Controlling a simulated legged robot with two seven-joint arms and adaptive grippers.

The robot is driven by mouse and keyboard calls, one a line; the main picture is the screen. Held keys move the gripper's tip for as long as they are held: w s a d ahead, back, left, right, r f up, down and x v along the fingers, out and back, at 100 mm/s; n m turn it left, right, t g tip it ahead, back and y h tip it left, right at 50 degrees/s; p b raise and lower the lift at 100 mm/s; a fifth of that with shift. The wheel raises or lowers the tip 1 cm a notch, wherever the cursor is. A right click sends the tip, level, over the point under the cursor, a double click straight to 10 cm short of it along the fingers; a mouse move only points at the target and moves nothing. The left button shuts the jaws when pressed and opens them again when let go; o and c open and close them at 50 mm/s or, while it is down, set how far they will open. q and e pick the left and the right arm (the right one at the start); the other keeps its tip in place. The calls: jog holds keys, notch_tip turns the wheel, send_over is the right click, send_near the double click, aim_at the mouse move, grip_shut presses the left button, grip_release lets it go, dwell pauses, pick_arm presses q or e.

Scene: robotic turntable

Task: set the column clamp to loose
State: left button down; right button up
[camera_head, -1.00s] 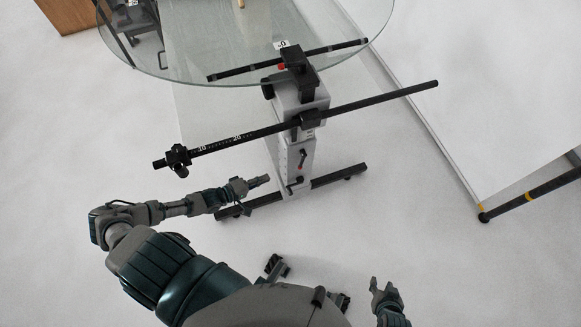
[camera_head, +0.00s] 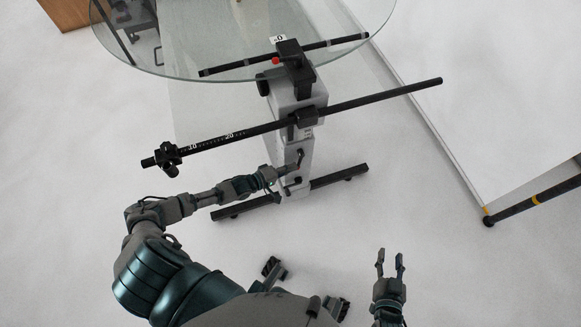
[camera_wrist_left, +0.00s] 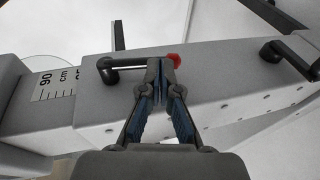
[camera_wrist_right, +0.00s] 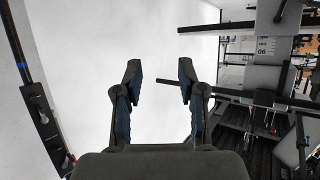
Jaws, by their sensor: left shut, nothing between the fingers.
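In the left wrist view, the column (camera_wrist_left: 225,85) carries a black clamp lever (camera_wrist_left: 108,66) with a red tip (camera_wrist_left: 175,60), beside a scale marked 90 cm. The lever lies roughly along the column. My left gripper (camera_head: 294,167) is at the column's side; its closed fingertips (camera_wrist_left: 162,66) overlap the lever near the red tip and hide part of it. I cannot tell whether they touch it. My right gripper (camera_head: 391,258) is open and empty above the floor, away from the column; its fingers also show apart in its wrist view (camera_wrist_right: 160,68).
A second black crank (camera_wrist_left: 288,58) sits further along the column. A long black graduated bar (camera_head: 230,135) crosses the column above my left arm. The glass disc (camera_head: 200,45) overhangs behind. Black feet (camera_head: 340,177) spread at the base. Floor around my right gripper is clear.

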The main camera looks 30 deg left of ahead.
pick_arm(q)
jog(key=w+d+t+b, duration=0.1)
jog(key=b, duration=0.2)
jog(key=shift+w+f+h+b, duration=0.1)
jog(key=shift+f+h+b, duration=0.1)
jog(key=shift+h+b, duration=0.15)
pick_arm(e)
notch_tip(320, 180, up, 8)
jog(key=w+a+t+y, duration=0.1)
jog(key=w+t+y, duration=0.1)
jog(key=t, duration=0.5)
jog(key=shift+a+r, duration=0.2)
jog(key=shift+a, duration=0.1)
jog(key=shift+a, duration=0.15)
